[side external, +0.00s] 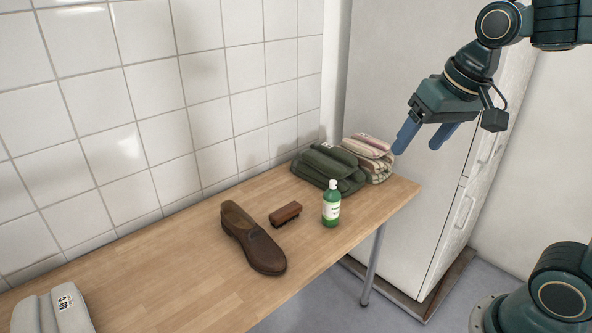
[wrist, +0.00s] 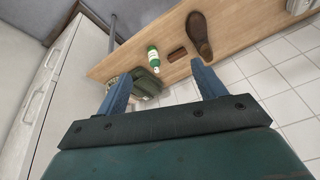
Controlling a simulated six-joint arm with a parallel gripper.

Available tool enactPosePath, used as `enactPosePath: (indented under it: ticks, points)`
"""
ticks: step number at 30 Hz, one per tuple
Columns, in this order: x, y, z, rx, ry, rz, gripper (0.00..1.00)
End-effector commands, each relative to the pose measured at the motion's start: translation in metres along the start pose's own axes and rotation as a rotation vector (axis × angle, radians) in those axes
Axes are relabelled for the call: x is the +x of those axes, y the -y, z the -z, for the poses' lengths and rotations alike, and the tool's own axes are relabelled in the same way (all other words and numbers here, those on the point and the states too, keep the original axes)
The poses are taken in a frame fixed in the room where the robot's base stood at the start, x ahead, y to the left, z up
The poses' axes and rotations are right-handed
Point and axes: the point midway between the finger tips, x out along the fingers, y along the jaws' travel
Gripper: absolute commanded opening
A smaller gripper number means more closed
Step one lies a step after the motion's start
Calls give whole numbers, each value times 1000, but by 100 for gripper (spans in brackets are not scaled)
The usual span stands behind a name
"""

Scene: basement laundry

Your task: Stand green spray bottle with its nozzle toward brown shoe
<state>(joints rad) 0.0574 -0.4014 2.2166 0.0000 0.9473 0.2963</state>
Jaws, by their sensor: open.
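The green spray bottle (side external: 331,208) stands upright on the wooden table, with a white top and a pale label. It also shows in the wrist view (wrist: 153,60). Its nozzle is too small to tell which way it points. The brown shoe (side external: 254,240) lies on the table to the left of the bottle, and in the wrist view (wrist: 200,35) it is to the right. My gripper (side external: 418,143) is open and empty, high above and to the right of the bottle. Its two blue fingers also show in the wrist view (wrist: 160,76), apart from everything.
A brown brush (side external: 285,214) lies between shoe and bottle. Folded green cloth (side external: 328,167) and striped cloth (side external: 368,155) lie behind the bottle. A grey labelled item (side external: 52,312) is at the table's near left. A white cabinet (side external: 400,190) stands beyond the table's right end. A tiled wall runs behind.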

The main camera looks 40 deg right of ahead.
Motion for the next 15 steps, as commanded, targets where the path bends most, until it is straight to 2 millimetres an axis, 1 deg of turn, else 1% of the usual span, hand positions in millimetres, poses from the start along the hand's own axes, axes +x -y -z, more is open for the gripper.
enactPosePath:
  ticks: [1,3,9,12,15]
  points:
    - [-4,-2,-12,-39,-16,8,69]
    - [-6,-4,-28,-96,-33,16,69]
    - [-8,-12,-68,-244,-77,33,69]
    - [-7,-15,-81,-297,-94,37,69]
    - [-5,-17,-90,-331,-104,40,69]
